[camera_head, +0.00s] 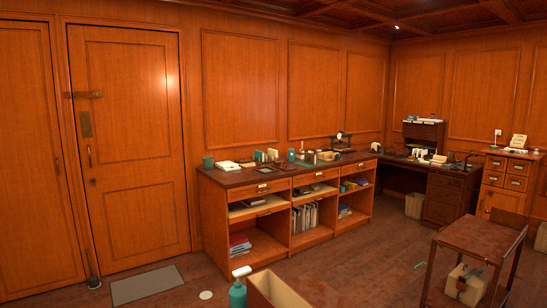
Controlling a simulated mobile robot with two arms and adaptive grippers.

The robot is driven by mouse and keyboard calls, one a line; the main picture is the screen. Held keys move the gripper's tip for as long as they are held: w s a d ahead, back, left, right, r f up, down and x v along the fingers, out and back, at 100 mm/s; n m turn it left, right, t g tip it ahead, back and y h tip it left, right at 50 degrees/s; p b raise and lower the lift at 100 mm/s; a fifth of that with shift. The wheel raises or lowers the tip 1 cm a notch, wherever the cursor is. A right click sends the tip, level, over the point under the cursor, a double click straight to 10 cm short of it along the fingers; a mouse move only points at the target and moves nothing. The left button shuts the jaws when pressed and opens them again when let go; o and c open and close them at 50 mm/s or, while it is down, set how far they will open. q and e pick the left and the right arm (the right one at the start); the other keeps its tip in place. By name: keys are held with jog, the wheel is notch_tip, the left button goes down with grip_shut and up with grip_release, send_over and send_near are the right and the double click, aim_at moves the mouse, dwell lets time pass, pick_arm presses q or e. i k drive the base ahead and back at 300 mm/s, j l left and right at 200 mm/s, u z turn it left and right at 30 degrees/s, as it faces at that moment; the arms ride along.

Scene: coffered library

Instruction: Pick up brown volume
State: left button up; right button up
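I cannot pick out a brown volume for certain at this distance. Candidate places are the long wooden counter (228,187) and its open shelves. A row of upright volumes (305,217) stands in the middle bay. More books (354,184) lie in the right bay. Small dark flat items lie on the counter top, too small to name. Neither of my grippers is in view.
A teal pump bottle (238,294) and an open box (272,290) are close in front. A wooden cart (478,238) stands at right. A desk (448,193) and drawer cabinet (508,184) stand behind it. Open floor (350,265) lies before the counter.

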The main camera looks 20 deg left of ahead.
aim_at(310, 158)
jog(key=i+j+u, duration=0.2)
jog(key=j+u, duration=0.15)
jog(key=j, duration=0.2)
jog(key=i+j+u, duration=0.35)
jog(key=j, duration=0.2)
jog(key=i+j+u, duration=0.2)
jog(key=j+u, duration=0.15)
jog(key=j, duration=0.15)
jog(key=i+j+u, duration=0.55)
jog(key=i, duration=0.45)
jog(key=i+j+u, duration=0.2)
jog(key=i, duration=0.5)
jog(key=i+l+z, duration=0.2)
jog(key=z, duration=0.2)
jog(key=i+l+z, duration=0.1)
jog(key=i+z, duration=0.75)
jog(key=i+j+z, duration=0.1)
jog(key=i+z, duration=0.15)
jog(key=z, duration=0.15)
jog(key=i+j+z, duration=0.25)
jog(key=z, duration=0.2)
jog(key=i+l+z, duration=0.2)
jog(key=i+z, duration=0.15)
jog(key=i, duration=0.65)
jog(key=i+z, duration=0.35)
jog(key=i, duration=0.65)
